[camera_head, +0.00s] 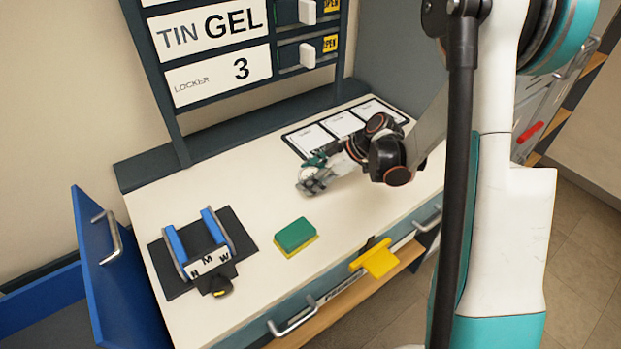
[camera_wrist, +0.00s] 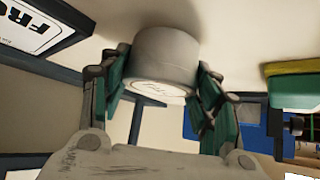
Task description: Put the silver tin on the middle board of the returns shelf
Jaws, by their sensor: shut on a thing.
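A silver tin (camera_wrist: 165,58) is between the two fingers of my gripper (camera_wrist: 160,90) in the wrist view, with a finger pressed on each side. Its round end with some writing faces the wrist camera. In the head view my gripper (camera_head: 316,178) is over the right middle part of the white counter, and the tin is mostly hidden by the fingers there. I cannot tell if the tin touches the counter. I cannot make out the returns shelf for certain in either view.
A green and yellow sponge (camera_head: 295,234) lies on the counter. A blue-railed fixture on a dark mat (camera_head: 172,283) stands at left. A framed panel (camera_head: 341,124) lies behind my gripper. A blue door (camera_head: 120,270) stands open at left.

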